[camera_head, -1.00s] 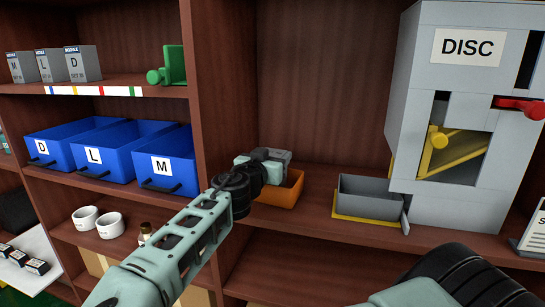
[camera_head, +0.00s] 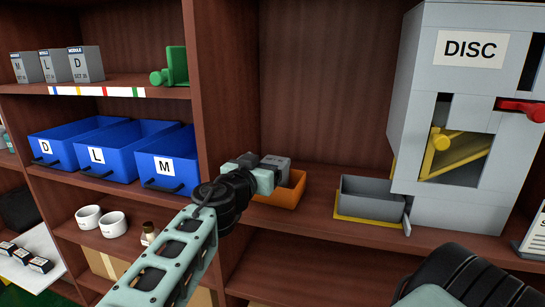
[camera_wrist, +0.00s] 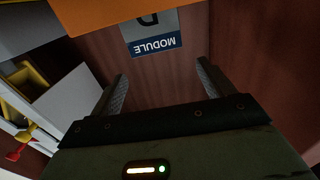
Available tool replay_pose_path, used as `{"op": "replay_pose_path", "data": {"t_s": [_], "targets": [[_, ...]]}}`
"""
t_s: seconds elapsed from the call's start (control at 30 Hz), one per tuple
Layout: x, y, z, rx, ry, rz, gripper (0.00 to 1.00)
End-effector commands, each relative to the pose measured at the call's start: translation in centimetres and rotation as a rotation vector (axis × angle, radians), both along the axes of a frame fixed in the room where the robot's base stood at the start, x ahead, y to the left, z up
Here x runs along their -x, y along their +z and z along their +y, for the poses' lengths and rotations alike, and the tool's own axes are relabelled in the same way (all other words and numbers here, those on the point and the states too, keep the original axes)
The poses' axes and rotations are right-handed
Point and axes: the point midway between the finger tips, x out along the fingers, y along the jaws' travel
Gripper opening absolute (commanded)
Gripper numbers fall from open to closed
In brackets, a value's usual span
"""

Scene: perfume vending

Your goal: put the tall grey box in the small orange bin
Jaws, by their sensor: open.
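The tall grey box (camera_head: 277,168) with a MODULE label stands in the small orange bin (camera_head: 280,195), its lower part hidden behind the bin wall. In the wrist view the box (camera_wrist: 152,38) shows upside down at the top, its blue MODULE band nearest me, with the orange wall (camera_wrist: 110,12) covering part of it. My gripper (camera_head: 258,172) is at the left side of the bin, close to the box in the head view. In the wrist view its two fingers (camera_wrist: 162,85) are spread with nothing between them, and the box lies beyond the tips.
A grey tray on a yellow base (camera_head: 370,198) sits right of the bin, beside the DISC machine (camera_head: 465,130). A shelf divider (camera_head: 200,70) rises at the left. Blue bins (camera_head: 165,158) and several other MODULE boxes (camera_head: 86,65) occupy the left shelves.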

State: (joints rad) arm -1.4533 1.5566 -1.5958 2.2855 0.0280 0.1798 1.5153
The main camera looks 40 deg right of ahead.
Motion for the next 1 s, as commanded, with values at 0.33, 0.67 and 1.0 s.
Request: {"op": "replay_pose_path", "data": {"t_s": [0.33,0.67,1.0], "targets": [[2.7,0.0,4.5,0.001,0.002,0.000,0.81],[3.0,0.0,4.8,0.001,0.000,0.001,0.81],[3.0,0.0,4.8,0.001,0.000,0.001,0.81]]}}
